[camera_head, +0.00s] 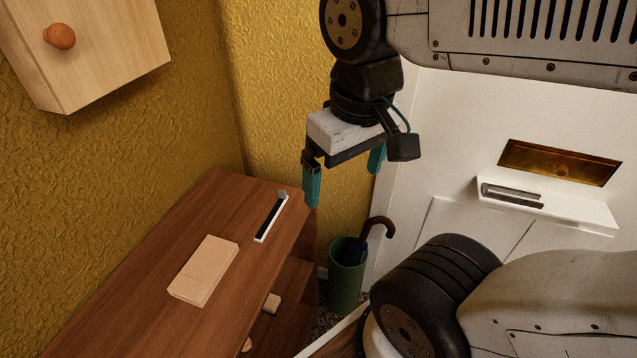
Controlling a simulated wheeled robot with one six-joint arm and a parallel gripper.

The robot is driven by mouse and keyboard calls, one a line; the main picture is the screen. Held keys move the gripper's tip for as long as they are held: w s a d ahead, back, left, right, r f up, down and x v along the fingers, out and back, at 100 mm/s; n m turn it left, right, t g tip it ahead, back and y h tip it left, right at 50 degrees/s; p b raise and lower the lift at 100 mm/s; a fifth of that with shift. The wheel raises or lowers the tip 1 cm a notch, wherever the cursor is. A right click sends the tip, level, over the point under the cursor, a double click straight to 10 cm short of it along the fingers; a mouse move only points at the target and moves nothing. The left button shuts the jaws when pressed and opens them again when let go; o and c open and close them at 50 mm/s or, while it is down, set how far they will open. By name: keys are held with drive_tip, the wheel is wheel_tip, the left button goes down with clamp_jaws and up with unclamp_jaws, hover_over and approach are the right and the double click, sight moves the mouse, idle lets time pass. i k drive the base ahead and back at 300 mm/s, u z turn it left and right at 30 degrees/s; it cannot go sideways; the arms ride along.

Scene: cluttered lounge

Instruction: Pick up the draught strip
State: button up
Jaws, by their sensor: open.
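The draught strip (265,226) looks to be the narrow white and black piece with a small grey end. It lies on top of the brown wooden chest (140,262), near its far right edge. My gripper (343,182) has teal fingers spread apart with nothing between them. It hangs to the right of the strip and appears higher than the chest top. The left finger shows close to the strip's far end in the picture, but I see no contact.
A pale flat block (203,270) lies on the chest nearer to me. A green stand (346,277) with an umbrella (378,228) stands right of the chest. A light wooden cabinet (95,45) hangs upper left. A white door (450,150) with a brass slot is behind.

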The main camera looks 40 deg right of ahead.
sight(261, 235)
drive_tip(key=u, duration=0.95)
drive_tip(key=k, duration=0.35)
drive_tip(key=z, duration=1)
